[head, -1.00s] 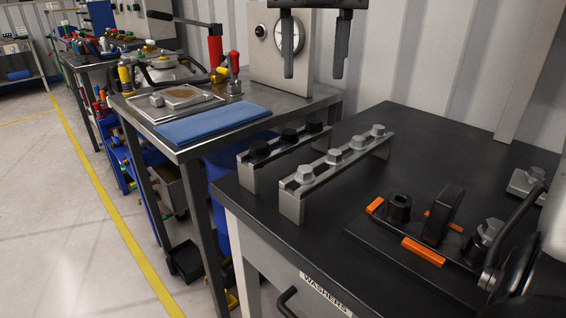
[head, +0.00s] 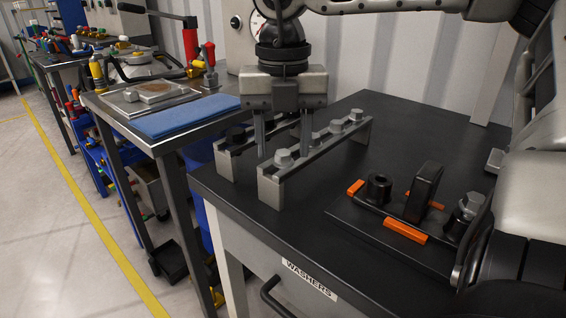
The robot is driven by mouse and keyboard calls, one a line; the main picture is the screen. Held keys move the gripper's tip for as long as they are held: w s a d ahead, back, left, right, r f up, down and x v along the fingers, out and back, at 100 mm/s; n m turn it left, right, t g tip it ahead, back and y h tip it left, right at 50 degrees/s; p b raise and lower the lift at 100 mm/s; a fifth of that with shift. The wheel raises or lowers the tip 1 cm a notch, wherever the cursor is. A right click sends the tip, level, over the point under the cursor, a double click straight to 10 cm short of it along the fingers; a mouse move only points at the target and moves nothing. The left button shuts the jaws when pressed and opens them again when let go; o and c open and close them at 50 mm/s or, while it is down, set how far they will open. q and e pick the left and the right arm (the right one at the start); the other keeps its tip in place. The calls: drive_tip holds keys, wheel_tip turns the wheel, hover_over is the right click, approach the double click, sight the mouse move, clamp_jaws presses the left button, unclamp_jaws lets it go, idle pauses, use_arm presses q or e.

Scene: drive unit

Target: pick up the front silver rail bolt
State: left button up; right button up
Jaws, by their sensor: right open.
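The silver rail (head: 300,169) stands on the dark bench top, with a row of silver hex bolts along it. The front silver rail bolt (head: 284,158) sits upright at the rail's near end. Farther silver bolts show behind it, and one seems hidden by a finger. My right gripper (head: 283,153) hangs pointing down over the rails, its fingers apart and nothing seen between them. In the picture, one fingertip is left of the front bolt and the other is right of and above it. Whether either touches the rail cannot be told. My left gripper is not in view.
A second rail (head: 226,161) with black bolts (head: 236,134) stands close behind, partly covered by my gripper. To the right, a dark plate holds a black socket piece (head: 378,189), orange blocks (head: 405,231) and a bolt (head: 470,205). The bench between is clear.

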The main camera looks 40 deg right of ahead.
drive_tip(key=shift+f, duration=0.4)
clamp_jaws()
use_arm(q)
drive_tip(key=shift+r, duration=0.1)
use_arm(e)
drive_tip(key=shift+r, duration=0.15)
